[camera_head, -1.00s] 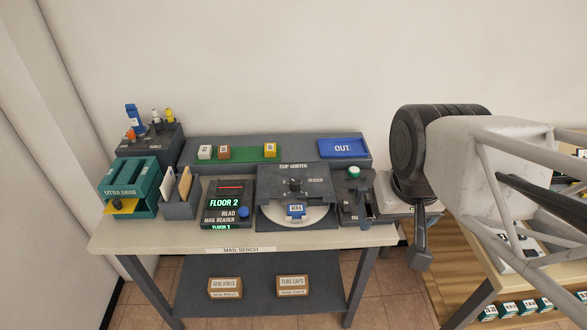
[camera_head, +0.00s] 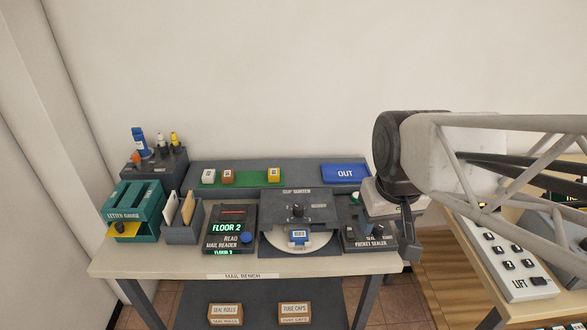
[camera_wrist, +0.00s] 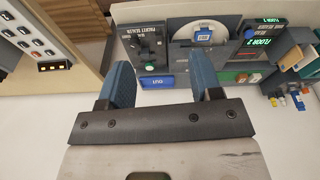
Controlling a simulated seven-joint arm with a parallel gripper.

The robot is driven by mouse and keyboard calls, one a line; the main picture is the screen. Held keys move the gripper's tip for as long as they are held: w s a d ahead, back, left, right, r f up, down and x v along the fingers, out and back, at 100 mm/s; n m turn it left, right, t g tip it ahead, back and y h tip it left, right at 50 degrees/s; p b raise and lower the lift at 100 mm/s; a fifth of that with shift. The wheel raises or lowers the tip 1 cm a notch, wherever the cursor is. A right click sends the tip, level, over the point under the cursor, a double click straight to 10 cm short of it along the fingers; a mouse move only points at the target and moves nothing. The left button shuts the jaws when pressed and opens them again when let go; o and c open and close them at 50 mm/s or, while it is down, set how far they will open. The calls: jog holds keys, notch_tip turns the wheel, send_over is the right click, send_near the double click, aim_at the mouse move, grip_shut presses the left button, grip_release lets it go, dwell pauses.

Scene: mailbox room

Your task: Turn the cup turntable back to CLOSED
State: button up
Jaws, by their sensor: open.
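The cup sorter (camera_head: 270,212) is a dark grey housing on the mail bench, with a black knob (camera_head: 297,210) on top. Its white round turntable (camera_head: 322,241) shows at the front opening, with a blue and white cup (camera_head: 298,237) on it. The lettering beside the knob is too small to read surely. In the wrist view the turntable (camera_wrist: 186,36) and cup (camera_wrist: 204,33) appear upside down beyond the fingers. My gripper (camera_wrist: 162,78) is open and empty, its two blue-grey fingers apart. In the head view it is right of the sorter, near the packet sealer, touching nothing visible.
The packet sealer (camera_head: 362,240) stands right of the sorter, the mail reader (camera_head: 229,230) left of it. A blue OUT tray (camera_head: 345,173) and small blocks on a green strip (camera_head: 252,178) are behind. A LIFT button panel (camera_head: 510,265) is on the right table.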

jog(key=w+a+f+n+g, duration=0.1)
jog(key=w+a+f+n, duration=0.15)
jog(key=w, duration=0.55)
jog(key=w+a+f+n, duration=0.2)
jog(key=w+a+f, duration=0.1)
jog(key=w, duration=0.6)
jog(key=n+g, duration=0.1)
jog(key=n, duration=0.2)
send_over(298, 207)
jog(key=f, duration=0.9)
jog(key=shift+s+d+f, duration=0.2)
jog(key=shift+s, duration=0.05)
jog(key=shift+w+a+f, duration=0.15)
jog(key=shift+w+f, duration=0.1)
jog(key=shift+f, duration=0.05)
jog(key=shift+f, duration=0.15)
jog(key=shift+f, duration=3.75)
jog(key=shift+c, duration=0.4)
grip_shut()
